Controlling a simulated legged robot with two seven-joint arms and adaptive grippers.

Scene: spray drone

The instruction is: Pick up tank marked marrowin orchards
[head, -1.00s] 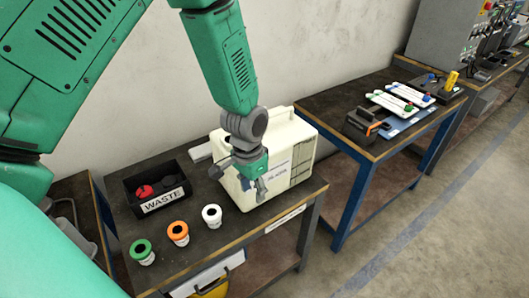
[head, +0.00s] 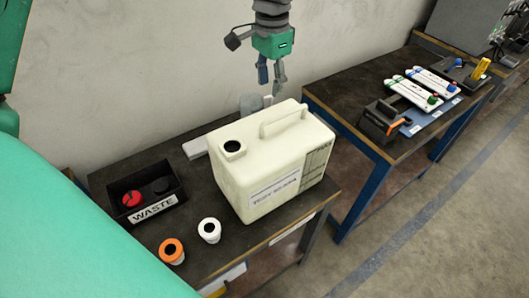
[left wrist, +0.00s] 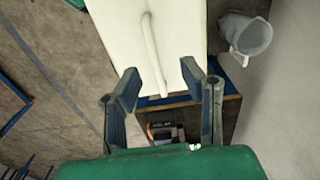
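A cream tank (head: 262,190) with a top handle, an open dark spout hole and a front label stands upright on the near dark bench. I cannot read the label clearly. My left gripper (head: 271,80) is open and empty, pointing down above the tank's far side in the head view. In the left wrist view my gripper (left wrist: 162,80) has its fingers spread. The white top of the tank (left wrist: 190,45) and its raised handle (left wrist: 152,45) lie beyond the fingertips, apart from them. My right gripper is in neither view.
A black WASTE bin (head: 157,212), a white cup (head: 210,230) and an orange-rimmed cup (head: 172,251) stand left of the tank. A grey jug (head: 250,106) is behind it; it also shows in the left wrist view (left wrist: 250,38). A blue-framed bench (head: 345,105) holding tools stands right.

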